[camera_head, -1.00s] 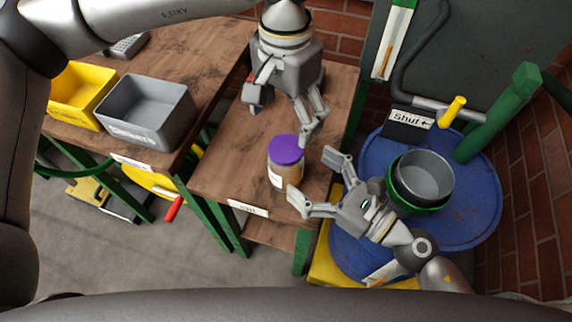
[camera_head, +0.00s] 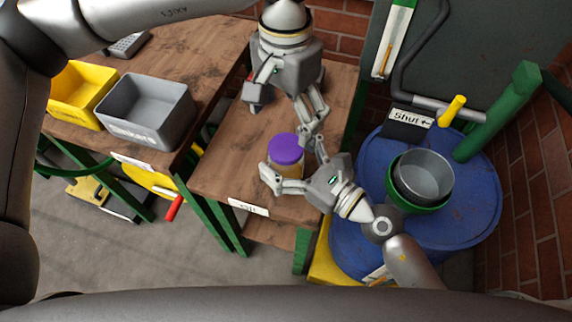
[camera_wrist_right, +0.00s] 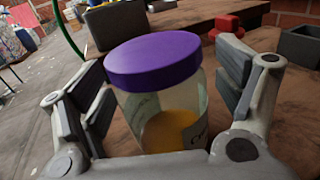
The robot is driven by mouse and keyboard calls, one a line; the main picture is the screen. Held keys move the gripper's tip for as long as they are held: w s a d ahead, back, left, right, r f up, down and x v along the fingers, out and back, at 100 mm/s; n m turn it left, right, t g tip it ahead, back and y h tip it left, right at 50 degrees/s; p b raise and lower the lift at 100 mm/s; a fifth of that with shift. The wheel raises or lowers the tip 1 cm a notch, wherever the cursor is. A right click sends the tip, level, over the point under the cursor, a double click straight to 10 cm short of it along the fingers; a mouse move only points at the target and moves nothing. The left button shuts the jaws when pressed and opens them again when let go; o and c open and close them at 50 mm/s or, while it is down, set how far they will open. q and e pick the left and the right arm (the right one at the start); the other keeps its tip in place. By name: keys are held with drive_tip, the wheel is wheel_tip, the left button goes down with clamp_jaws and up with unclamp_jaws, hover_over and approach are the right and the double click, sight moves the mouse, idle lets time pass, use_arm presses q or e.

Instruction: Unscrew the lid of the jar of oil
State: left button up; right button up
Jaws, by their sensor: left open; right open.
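The jar of oil (camera_wrist_right: 165,120) is clear, with yellow contents low inside and lettering on its side. It stands upright on the small wooden table, and its purple lid (camera_head: 286,148) is on top; the lid also shows in the right wrist view (camera_wrist_right: 155,60). My right gripper (camera_head: 293,163) is open, with its fingers on either side of the jar's body below the lid; the wrist view shows its pads (camera_wrist_right: 170,95) flanking the glass. My left gripper (camera_head: 283,118) is open and empty, above and behind the lid, pointing down. The lower jar is partly hidden by my right finger.
A grey bin (camera_head: 150,115) and a yellow bin (camera_head: 78,95) stand on the left table. A blue drum (camera_head: 465,215) with a grey and green pot (camera_head: 425,175) stands at the right. The small table (camera_head: 222,170) has bare wood left of the jar.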

sight(286, 146)
clamp_jaws()
idle(0.4)
use_arm(q)
drive_tip(key=shift+f, duration=0.15)
drive_tip(key=shift+f, duration=3.9)
drive_tip(key=c, duration=1.1)
drive_tip(key=o, duration=1.1)
